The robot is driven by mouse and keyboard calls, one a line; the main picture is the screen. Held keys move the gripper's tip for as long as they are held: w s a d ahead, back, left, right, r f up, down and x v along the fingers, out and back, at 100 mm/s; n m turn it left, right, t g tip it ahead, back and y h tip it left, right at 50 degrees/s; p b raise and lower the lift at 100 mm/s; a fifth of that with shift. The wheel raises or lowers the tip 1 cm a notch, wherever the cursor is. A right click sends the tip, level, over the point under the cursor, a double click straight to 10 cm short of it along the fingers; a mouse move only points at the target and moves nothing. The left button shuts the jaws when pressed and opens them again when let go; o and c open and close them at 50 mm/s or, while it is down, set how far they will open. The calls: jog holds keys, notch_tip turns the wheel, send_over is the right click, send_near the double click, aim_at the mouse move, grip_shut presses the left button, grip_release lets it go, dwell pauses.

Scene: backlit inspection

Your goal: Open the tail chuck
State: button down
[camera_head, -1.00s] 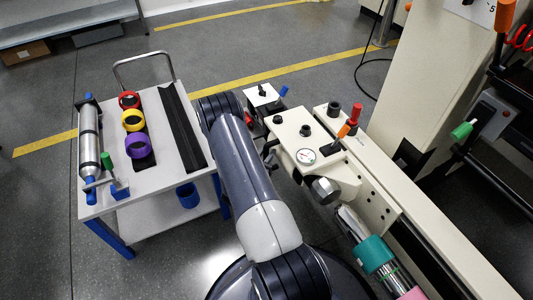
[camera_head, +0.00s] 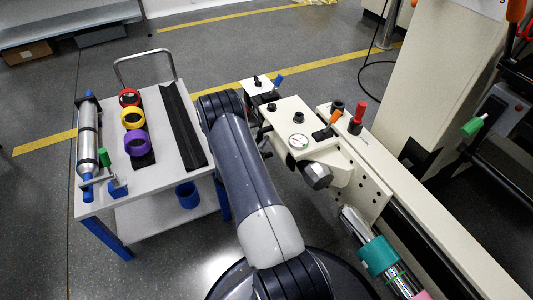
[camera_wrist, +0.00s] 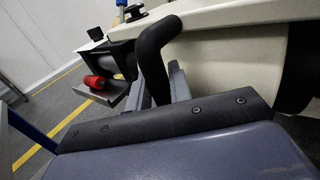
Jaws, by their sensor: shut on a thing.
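The tail chuck (camera_head: 317,175) is a grey metal cylinder on the near end of the cream tailstock (camera_head: 285,118), beside a round dial gauge (camera_head: 298,141). It stands apart from the pale tip of the workpiece (camera_head: 352,222), which has a teal band (camera_head: 378,254). In the wrist view my gripper (camera_wrist: 158,88) is shut on a black bent lever (camera_wrist: 154,55) beside the cream housing (camera_wrist: 225,60). The lever's lower end is hidden between the jaws.
An orange lever (camera_head: 333,118) and a red handle (camera_head: 359,112) stand right of the tailstock. A red-ended part (camera_wrist: 97,83) lies on a ledge left of my gripper. A trolley (camera_head: 167,165) with coloured rings stands left of my arm.

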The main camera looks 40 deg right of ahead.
jog(key=shift+w+d, duration=0.2)
jog(key=shift+w, duration=0.8)
